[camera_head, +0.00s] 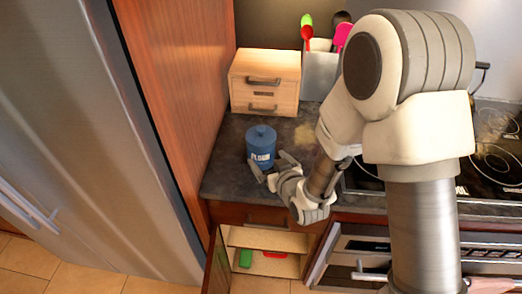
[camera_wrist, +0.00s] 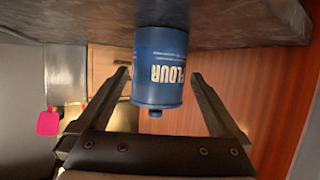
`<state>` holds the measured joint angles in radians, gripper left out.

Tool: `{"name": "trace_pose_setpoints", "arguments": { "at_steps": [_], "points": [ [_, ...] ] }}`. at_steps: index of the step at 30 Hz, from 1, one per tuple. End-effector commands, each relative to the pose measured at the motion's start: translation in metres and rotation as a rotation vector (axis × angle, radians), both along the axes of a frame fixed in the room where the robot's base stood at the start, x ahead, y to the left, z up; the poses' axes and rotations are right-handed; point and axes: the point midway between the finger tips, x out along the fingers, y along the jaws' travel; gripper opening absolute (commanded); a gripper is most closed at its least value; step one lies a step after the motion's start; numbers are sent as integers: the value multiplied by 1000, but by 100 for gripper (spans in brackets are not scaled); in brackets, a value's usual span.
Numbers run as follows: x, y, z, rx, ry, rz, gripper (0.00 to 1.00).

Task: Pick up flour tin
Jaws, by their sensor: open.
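The blue flour tin (camera_head: 261,146) stands upright on the dark countertop, near its front left part, with its lid on and a "FLOUR" label facing front. In the wrist view the tin (camera_wrist: 161,62) appears upside down, with its lid and knob towards the bottom of the picture. My gripper (camera_head: 271,172) is open, just in front of the tin and to its lower right. In the wrist view the two fingers of my gripper (camera_wrist: 160,76) lie left and right of the tin, with visible gaps. Depth and contact are hard to tell.
A wooden drawer box (camera_head: 265,82) and a utensil holder (camera_head: 318,75) stand behind the tin. A wooden side panel (camera_head: 180,70) and fridge (camera_head: 80,130) bound the left. The stove (camera_head: 490,165) is right. Below, an open cabinet (camera_head: 262,240) holds green and red items.

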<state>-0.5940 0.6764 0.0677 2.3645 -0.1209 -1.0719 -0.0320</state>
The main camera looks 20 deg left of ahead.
Motion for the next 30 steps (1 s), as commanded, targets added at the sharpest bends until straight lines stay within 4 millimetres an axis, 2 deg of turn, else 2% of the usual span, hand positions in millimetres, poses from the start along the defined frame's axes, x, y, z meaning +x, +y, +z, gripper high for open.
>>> {"name": "trace_pose_setpoints", "arguments": {
  "at_steps": [9, 19, 30],
  "points": [
    [28, 26, -13, -1, -1, 0, 100],
    [31, 29, -16, -1, 0, 0, 100],
    [31, 29, -15, 0, 0, 0, 33]
  ]
}}
